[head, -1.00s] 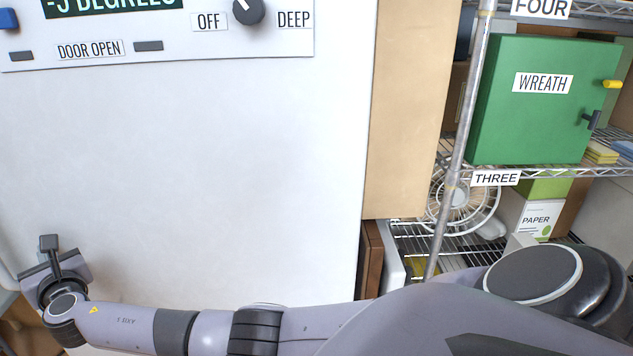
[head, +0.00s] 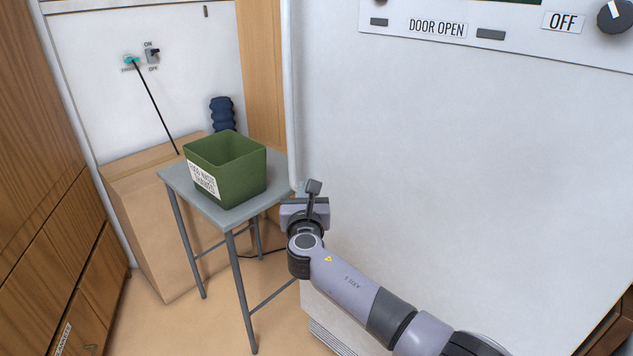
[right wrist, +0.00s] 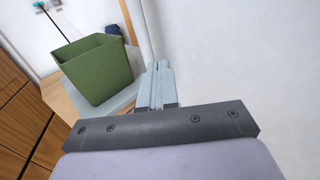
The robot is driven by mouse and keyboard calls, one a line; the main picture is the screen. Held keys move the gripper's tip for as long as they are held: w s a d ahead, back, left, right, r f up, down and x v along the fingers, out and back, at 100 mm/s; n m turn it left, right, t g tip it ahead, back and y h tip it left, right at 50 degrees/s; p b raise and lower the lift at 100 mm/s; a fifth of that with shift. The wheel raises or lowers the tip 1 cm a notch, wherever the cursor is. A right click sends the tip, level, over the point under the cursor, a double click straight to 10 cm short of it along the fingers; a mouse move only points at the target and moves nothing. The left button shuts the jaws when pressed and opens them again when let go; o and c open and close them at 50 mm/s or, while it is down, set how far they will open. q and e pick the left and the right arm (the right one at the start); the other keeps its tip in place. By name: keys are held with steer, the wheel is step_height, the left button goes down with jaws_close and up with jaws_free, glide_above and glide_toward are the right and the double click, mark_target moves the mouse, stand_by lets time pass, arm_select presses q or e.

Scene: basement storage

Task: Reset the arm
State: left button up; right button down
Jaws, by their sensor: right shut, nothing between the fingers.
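My right arm reaches in from the lower right of the head view. Its gripper (head: 303,193) is in front of the white appliance's left edge, to the right of a small grey table. In the right wrist view the gripper's fingers (right wrist: 158,85) are together with nothing between them. My left gripper is not in either view.
A green bin (head: 232,180) with a label stands on the grey table (head: 213,208), left of my right gripper. The white freezer-like appliance (head: 450,170) fills the right side. Wooden cabinets (head: 45,190) line the left.

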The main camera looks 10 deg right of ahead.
steer(key=s+a, duration=0.3)
steer(key=a, duration=0.1)
steer(key=s+d+f+m+g+h, duration=0.1)
steer(key=s+d+f+m+g, duration=0.4)
steer(key=s+f+m, duration=0.4)
steer(key=s+d+f+m+g, duration=0.4)
steer(key=s+d+f+m, duration=0.3)
steer(key=s+m, duration=0.3)
steer(key=s+d+r+m+g+y, duration=0.1)
steer(key=s+d+m+g+y, duration=0.2)
steer(key=s+m, duration=0.65)
steer(key=s+d+m+g, duration=0.2)
steer(key=s+d+m, duration=0.2)
steer(key=s, duration=1.1)
steer(key=w+a+t+y+p, duration=0.2)
steer(key=w+t+p, duration=0.4)
steer(key=p, duration=0.3)
steer(key=shift+w+a+r+t+p, duration=0.2)
steer(key=shift+a+t+p, duration=0.1)
steer(key=shift+a+p, duration=0.1)
steer(key=shift+d, duration=0.2)
